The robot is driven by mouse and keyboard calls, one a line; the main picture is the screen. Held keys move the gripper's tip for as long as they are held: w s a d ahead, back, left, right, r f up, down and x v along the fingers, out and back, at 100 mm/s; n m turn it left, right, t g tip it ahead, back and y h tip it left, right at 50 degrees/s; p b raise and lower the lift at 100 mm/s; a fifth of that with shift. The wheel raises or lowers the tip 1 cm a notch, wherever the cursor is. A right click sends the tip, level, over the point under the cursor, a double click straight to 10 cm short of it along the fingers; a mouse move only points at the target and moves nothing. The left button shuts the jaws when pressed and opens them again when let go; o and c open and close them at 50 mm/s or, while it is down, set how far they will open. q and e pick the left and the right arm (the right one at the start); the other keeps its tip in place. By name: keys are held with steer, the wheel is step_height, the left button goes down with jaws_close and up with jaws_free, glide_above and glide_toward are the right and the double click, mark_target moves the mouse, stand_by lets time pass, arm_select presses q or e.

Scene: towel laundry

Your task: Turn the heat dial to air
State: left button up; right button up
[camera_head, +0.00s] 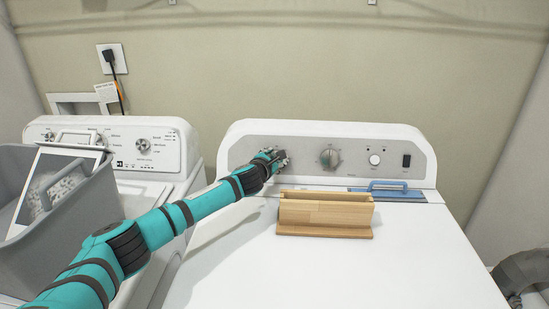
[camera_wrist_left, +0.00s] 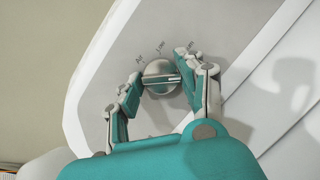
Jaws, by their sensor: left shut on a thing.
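The heat dial (camera_wrist_left: 159,73) is a round silver knob on the dryer's grey control panel, with small words printed around its upper side. A pale bar mark on the dial points right. My left gripper (camera_wrist_left: 161,85) is shut on the dial, one finger on each side. In the head view my left gripper (camera_head: 281,161) is at the left part of the panel and hides the dial. My right gripper is not in view.
A wooden box (camera_head: 325,213) stands on the dryer top (camera_head: 380,265), right of my left arm. Further right on the panel are a larger dial (camera_head: 329,158), a white knob (camera_head: 375,160) and a black switch (camera_head: 406,161). A grey basket (camera_head: 85,215) is at the left.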

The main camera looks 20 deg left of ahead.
arm_select(q)
steer(key=shift+n, duration=0.3)
steer(key=o, duration=1.2)
steer(key=shift+c, duration=0.2)
steer(key=v, duration=1.2)
